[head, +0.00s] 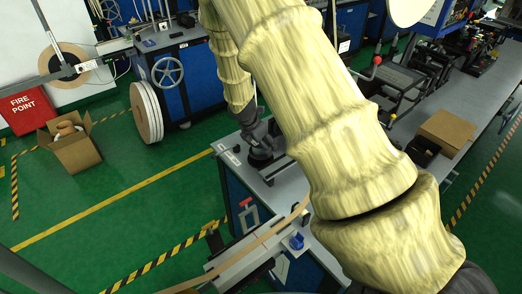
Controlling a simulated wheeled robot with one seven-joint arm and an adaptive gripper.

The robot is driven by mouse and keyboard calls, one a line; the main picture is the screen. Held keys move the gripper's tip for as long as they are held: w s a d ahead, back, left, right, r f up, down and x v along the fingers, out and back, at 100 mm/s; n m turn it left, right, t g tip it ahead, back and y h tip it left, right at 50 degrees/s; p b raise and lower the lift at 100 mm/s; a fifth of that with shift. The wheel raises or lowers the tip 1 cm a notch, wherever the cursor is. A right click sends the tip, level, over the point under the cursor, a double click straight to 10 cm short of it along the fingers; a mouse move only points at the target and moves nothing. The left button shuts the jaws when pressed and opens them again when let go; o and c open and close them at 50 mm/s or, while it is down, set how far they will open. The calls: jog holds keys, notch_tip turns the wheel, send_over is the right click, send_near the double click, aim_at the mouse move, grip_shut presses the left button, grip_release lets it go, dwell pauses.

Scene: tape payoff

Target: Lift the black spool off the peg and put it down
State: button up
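My arm, in a cream ribbed cover, fills the middle of the head view. Its thinner far part comes down to a dark grey end, my gripper (260,146), low over the grey bench top (277,180). The fingers are small and dark, and I cannot tell whether they are open or shut. A dark round shape lies right at the gripper's lower end; I cannot tell whether it is the black spool or part of the gripper. No black spool on a peg can be made out clearly. My arm hides much of the bench.
A tan reel (73,82) hangs on a stand at left; a white-edged reel (146,112) stands on the floor. An open carton (74,153) is beside a red fire point box (27,110). Tape (262,238) crosses the front. Green floor is clear at lower left.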

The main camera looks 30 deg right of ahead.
notch_tip(320, 180, up, 15)
jog(key=b, duration=0.3)
dwell(0.3)
